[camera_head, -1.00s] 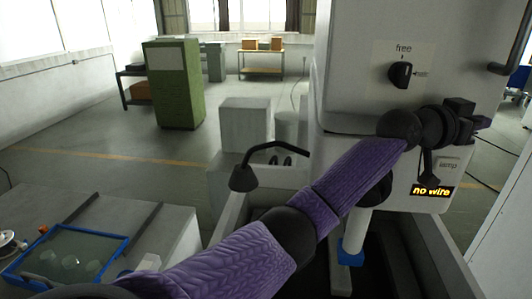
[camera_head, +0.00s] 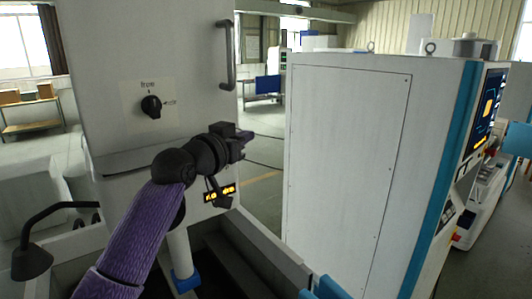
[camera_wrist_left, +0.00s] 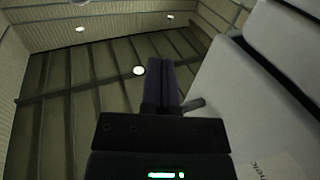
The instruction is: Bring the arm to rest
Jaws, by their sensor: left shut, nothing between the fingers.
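My left arm (camera_head: 140,235), in a purple knitted sleeve, reaches up from the bottom left in the head view. My left gripper (camera_head: 247,137) is shut and empty, in front of the white machine head and pointing right. In the left wrist view the dark closed fingers (camera_wrist_left: 161,82) point up toward the ceiling, with the pale machine side close on the right. The machine head (camera_head: 110,60) carries a black rotary knob (camera_head: 151,106). A lit amber display (camera_head: 219,193) on it is partly hidden by my wrist. My right gripper is not in view.
A tall white cabinet (camera_head: 345,160) with a teal edge and a screen (camera_head: 487,112) stands to the right. A black lamp (camera_head: 32,262) is at the lower left. A vertical handle (camera_head: 229,55) juts from the machine head. Open floor (camera_head: 262,195) shows between machine and cabinet.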

